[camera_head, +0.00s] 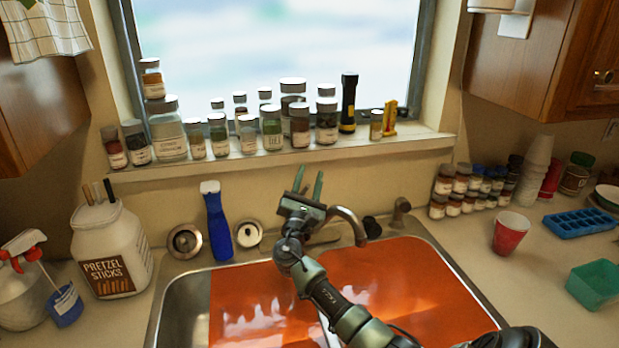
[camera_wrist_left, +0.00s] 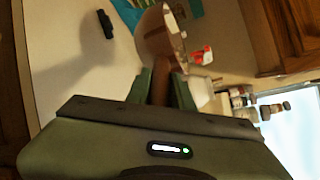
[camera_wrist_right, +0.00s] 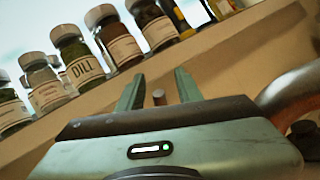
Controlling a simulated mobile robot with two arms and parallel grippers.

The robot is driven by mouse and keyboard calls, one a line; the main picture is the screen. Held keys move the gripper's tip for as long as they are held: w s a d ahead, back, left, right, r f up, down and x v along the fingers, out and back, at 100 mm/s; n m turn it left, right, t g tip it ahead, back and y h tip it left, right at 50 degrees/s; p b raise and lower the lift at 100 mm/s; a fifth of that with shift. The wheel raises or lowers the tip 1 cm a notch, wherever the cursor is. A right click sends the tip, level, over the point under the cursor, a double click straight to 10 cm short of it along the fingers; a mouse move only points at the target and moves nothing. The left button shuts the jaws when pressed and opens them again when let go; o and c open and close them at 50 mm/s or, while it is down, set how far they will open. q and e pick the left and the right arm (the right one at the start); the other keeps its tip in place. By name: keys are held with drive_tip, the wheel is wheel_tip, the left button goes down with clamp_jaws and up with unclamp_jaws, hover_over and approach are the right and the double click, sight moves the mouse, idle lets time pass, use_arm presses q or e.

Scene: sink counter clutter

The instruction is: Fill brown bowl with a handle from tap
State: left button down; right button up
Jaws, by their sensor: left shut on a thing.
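The brown bowl (camera_wrist_left: 152,40) shows in the left wrist view, its handle (camera_wrist_left: 160,88) between the fingers of my left gripper (camera_wrist_left: 164,72), which is shut on it. The left gripper and bowl are outside the head view. My right gripper (camera_head: 309,174) is open and raised at the back of the sink, beside the tap. The tap's curved spout (camera_head: 350,222) is just right of it, and also shows at the right edge of the right wrist view (camera_wrist_right: 290,92). A small knob (camera_wrist_right: 158,97) appears between the right fingers; whether they touch it is unclear.
The sink (camera_head: 180,310) has orange-looking basins below my right arm. Jars line the windowsill (camera_head: 350,155) behind the right gripper.

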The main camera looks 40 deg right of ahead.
clamp_jaws()
idle(1.3)
